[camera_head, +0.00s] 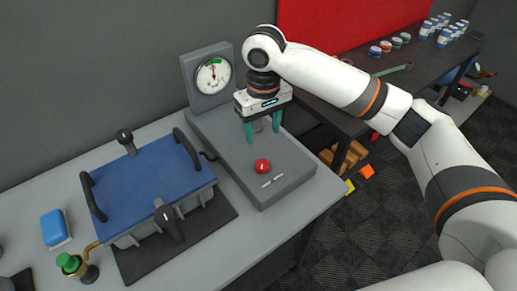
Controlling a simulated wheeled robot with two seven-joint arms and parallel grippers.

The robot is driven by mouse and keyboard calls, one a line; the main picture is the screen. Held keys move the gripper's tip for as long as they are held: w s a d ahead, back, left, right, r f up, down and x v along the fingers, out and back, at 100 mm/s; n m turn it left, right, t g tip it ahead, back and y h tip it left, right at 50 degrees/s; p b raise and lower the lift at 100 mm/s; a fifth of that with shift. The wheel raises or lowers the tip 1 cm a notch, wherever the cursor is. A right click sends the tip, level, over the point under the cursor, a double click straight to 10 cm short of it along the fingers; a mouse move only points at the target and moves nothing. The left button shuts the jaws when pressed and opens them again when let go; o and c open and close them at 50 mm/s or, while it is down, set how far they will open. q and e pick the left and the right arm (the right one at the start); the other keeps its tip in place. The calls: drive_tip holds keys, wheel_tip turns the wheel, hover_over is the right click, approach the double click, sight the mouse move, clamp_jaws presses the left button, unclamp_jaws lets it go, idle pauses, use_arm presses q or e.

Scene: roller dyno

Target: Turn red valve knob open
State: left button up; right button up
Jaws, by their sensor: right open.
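The red valve knob (262,166) sits on top of a grey panel block (225,143) on the table, with a small white mark on it. My right gripper (263,132) is above the panel, behind the knob and apart from it. Its two teal fingers point down and are open. A small grey part (257,125) of the panel shows between or behind the fingers; I cannot tell which. A round gauge (213,76) with a green and red mark stands at the panel's back. My left gripper is out of view.
A blue-lidded box (152,178) with black handles and clamps stands left of the panel on a dark mat. A green knob (69,262) and a blue sponge-like block (54,227) are at far left. A dark bench (330,115) with several cans stands behind my right arm.

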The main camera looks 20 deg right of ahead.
hover_over(263, 164)
drive_tip(key=f, duration=0.6)
drive_tip(key=shift+s+p, duration=0.25)
drive_tip(key=shift+p, duration=0.1)
drive_tip(key=f, duration=0.4)
drive_tip(key=shift+w, duration=0.2)
drive_tip(key=shift+f, duration=0.65)
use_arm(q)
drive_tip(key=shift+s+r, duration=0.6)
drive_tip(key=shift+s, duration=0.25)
